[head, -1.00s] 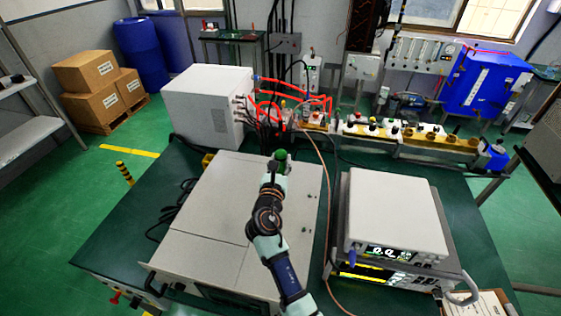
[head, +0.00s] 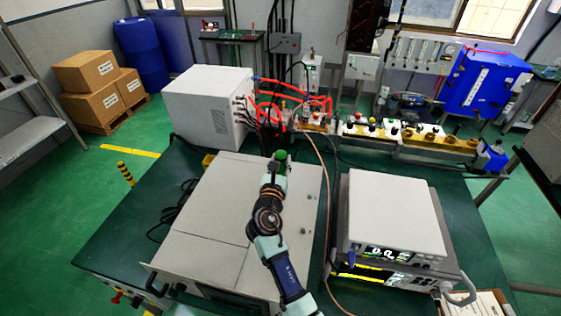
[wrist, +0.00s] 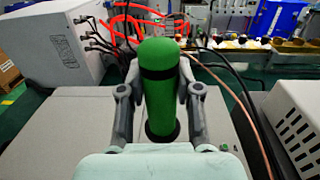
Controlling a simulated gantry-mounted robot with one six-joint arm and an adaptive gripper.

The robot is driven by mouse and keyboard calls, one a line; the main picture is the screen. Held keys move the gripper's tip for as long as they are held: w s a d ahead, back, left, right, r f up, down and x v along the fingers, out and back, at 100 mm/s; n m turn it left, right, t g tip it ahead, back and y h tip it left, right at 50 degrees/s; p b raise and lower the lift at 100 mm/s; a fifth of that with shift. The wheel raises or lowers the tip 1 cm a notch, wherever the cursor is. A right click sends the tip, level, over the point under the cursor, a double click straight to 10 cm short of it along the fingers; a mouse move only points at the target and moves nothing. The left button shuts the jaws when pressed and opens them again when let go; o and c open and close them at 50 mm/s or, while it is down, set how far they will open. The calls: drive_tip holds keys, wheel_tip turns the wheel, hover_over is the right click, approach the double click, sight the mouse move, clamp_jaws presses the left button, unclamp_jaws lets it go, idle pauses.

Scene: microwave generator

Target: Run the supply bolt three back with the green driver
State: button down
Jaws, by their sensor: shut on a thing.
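The green driver (wrist: 160,85) stands upright in the wrist view, a green cylinder with dark bands around it. My gripper (wrist: 160,100) is shut on it, one finger on each side. In the head view the green top of the driver (head: 281,155) shows at the end of my arm, over the far part of the large grey supply box (head: 200,215). A few small dark bolts (head: 304,230) show along the right side of that box's top. The driver's lower tip and whatever lies beneath it are hidden.
A white cabinet (head: 205,105) with red and black cables stands behind on the left. A white instrument (head: 395,215) sits at the right. A copper-coloured cable (head: 325,170) runs between. A row of brass fittings (head: 430,140) lines the back.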

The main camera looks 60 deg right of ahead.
drive_tip(key=shift+r+p, duration=4.5)
drive_tip(key=shift+p, duration=0.3)
drive_tip(key=shift+f, duration=0.1)
drive_tip(key=shift+a, duration=0.1)
